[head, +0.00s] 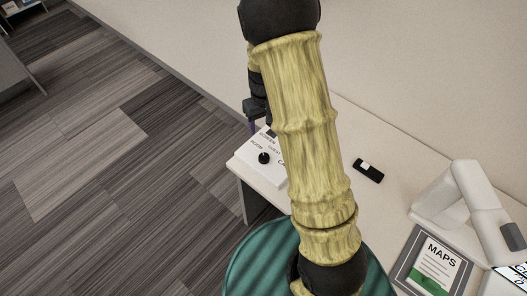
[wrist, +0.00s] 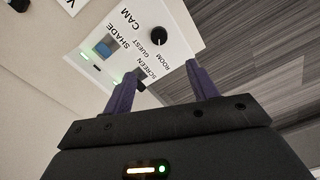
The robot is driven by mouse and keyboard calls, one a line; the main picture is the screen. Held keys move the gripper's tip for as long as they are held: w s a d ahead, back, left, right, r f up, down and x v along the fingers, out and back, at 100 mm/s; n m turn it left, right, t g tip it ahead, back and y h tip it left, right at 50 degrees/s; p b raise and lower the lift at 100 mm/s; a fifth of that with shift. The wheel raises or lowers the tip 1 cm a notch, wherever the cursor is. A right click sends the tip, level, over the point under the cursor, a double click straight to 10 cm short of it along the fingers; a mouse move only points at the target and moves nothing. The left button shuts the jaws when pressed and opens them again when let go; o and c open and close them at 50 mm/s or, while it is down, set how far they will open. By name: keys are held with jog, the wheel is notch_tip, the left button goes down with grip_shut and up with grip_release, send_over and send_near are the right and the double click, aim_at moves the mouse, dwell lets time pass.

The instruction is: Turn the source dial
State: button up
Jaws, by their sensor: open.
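In the wrist view a white panel (wrist: 185,45) bears the labels SHADE, CAM, SCREEN, GUEST and ROOM. A round black dial (wrist: 158,36) stands on it between CAM and GUEST; it also shows in the head view (head: 264,157). I read no SOURCE label, so I cannot tell for sure which control is the source dial. My gripper (wrist: 162,91) is open, its two purple fingers apart at the panel's SCREEN and ROOM edge. A small dark part (wrist: 139,73) shows beside the left finger. The dial lies beyond the fingertips, outside them. My arm hides much of the panel in the head view.
A blue switch (wrist: 103,48) and small green lights are on the panel. On the table are a small black device (head: 369,172), a MAPS sign (head: 437,262) and a white bent object (head: 452,195). Carpet lies open at left.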

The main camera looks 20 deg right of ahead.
aim_at(264, 157)
jog(key=shift+d, duration=0.1)
notch_tip(264, 157, down, 18)
jog(key=shift+r+p, duration=0.25)
jog(key=shift+p, duration=1)
jog(key=c, duration=1)
